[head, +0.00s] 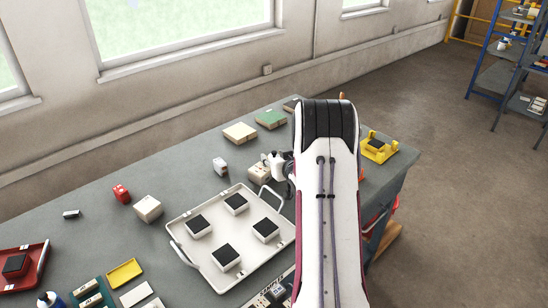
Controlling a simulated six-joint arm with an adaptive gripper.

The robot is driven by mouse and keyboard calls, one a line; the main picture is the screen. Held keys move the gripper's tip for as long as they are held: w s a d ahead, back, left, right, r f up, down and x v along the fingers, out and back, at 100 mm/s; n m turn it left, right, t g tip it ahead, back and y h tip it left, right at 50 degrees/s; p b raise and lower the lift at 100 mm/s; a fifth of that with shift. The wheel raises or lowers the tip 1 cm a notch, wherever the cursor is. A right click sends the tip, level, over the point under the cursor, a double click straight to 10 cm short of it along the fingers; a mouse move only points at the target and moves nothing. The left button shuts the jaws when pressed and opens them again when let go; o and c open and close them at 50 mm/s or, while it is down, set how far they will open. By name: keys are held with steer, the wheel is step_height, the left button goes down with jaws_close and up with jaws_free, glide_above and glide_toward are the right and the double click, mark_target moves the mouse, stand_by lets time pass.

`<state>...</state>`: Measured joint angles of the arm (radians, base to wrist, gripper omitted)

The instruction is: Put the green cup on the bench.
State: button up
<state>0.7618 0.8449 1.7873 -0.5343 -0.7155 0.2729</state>
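I cannot make out a green cup in the head view. The bench (95,239) is a grey worktop along the wall below the windows. My arm rises across the middle of the view and hides part of the bench. White and dark parts that look like my wrist or gripper (287,172) show just left of the arm, above the bench. The fingertips are too small and hidden to tell whether they are open or hold anything.
A white tray (187,248) with several black-topped blocks stands mid-bench. Behind it lie a cream tile stack (240,132) and a green-topped one (271,118). A red tray (40,254) is at left, a yellow holder (379,148) at right. Blue shelving (486,75) stands far right.

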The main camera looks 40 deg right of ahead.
steer(key=shift+r, duration=0.1)
steer(key=shift+s+r, duration=0.1)
steer(key=shift+v, duration=5.85)
steer(key=shift+a, duration=0.15)
